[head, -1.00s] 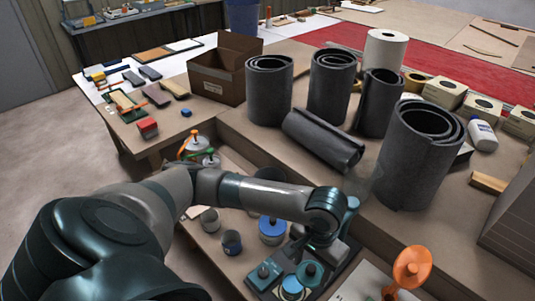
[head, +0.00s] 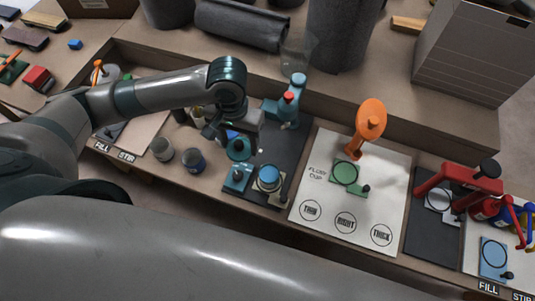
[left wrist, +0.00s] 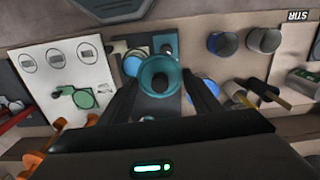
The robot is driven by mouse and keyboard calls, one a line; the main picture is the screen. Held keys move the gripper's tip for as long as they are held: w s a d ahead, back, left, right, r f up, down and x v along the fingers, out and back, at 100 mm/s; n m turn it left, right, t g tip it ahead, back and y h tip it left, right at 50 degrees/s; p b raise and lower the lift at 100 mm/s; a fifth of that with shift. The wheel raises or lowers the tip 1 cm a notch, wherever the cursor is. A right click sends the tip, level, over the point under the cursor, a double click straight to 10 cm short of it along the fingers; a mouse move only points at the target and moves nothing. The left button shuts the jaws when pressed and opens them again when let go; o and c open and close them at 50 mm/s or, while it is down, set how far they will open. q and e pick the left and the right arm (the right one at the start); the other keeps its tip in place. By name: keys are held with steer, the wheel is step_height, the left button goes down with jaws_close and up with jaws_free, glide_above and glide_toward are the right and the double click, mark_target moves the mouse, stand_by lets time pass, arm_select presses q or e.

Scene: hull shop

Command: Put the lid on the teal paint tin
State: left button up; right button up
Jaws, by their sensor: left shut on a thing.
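My left gripper (head: 240,143) is shut on the teal lid (head: 238,152). In the left wrist view the lid (left wrist: 160,72), round with a dark knob, sits between the two fingers. The teal paint tin (head: 269,177) stands open on the dark mat (head: 292,153), its round light-blue top showing. In the head view the tin is to the right of and nearer than the lid. In the left wrist view the tin (left wrist: 131,65) is partly hidden behind the lid's left side. The lid is apart from the tin. My right gripper is not in view.
A teal block with a knob (head: 237,178) stands just left of the tin. A blue-topped tin (left wrist: 207,90) is close beside my gripper. A teal stand (head: 290,112) is behind, two cups (head: 193,160) are left, and the flow cup sheet (head: 330,215) is right.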

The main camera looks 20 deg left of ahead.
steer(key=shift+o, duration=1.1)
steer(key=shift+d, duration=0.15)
arm_select(q)
steer(key=shift+w+d, duration=0.1)
steer(key=shift+d, duration=0.05)
steer(key=w+d+f+n+p, duration=0.1)
steer(key=d+f+p, duration=0.6)
steer(key=shift+w+d+n, duration=0.25)
steer(key=shift+w+n, duration=0.1)
steer(key=shift+n, duration=0.05)
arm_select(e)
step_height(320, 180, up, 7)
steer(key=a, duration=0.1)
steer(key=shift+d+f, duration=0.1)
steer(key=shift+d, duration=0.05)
arm_select(q)
step_height(320, 180, down, 6)
steer(key=b, duration=0.6)
steer(key=shift+f, duration=0.15)
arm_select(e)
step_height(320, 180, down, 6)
